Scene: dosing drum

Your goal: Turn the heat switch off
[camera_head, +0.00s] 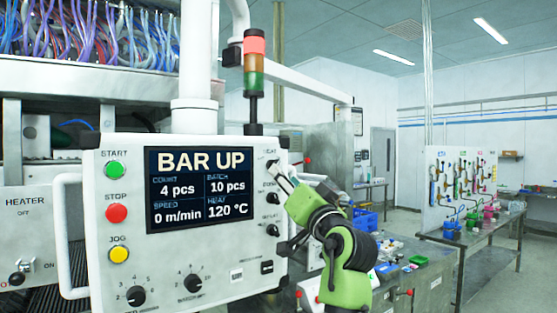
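My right gripper (281,177), on the green and black arm, is at the right edge of the white control panel (112,280), in front of or beside the small black switches there. Its pale fingers partly cover this area; their gap and any contact are unclear. An upper black switch (270,164), a middle one (272,198) and a lower one (272,230) line that edge, with labels too small to read surely. The panel display (200,188) reads BAR UP and heat 120 °C. A separate HEATER knob (17,278) with OFF and ON marks is at the far left. My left gripper is out of view.
Green start (114,170), red stop (116,213) and yellow jog (119,255) buttons are on the panel's left. A white handle (63,235) sticks out beside them. A signal tower (254,65) shows red on top. Benches stand at the right.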

